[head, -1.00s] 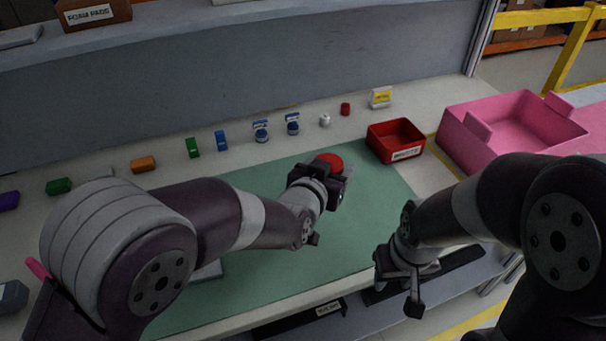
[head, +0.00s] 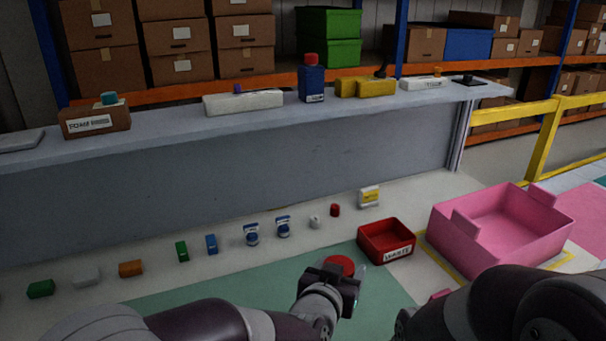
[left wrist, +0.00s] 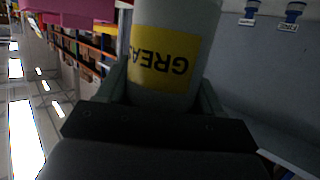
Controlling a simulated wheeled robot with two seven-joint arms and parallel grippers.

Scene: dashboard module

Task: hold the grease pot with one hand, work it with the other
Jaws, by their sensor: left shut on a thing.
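The grease pot shows its red lid (head: 340,264) in the head view, over the far part of the green mat (head: 225,270). My left gripper (head: 336,281) is shut on the pot and hides most of its body there. In the left wrist view the pot's pale grey body (left wrist: 170,85) sits between the fingers, with a yellow label reading "GREA", upside down in that picture. Part of my right arm shows at the lower right of the head view, but its gripper is out of the picture.
A red bin (head: 386,241) stands just right of the pot, with a large pink crate (head: 500,225) further right. Several small coloured parts line the bench behind the mat. A shelf (head: 180,122) with boxes and a blue bottle (head: 311,84) runs above them.

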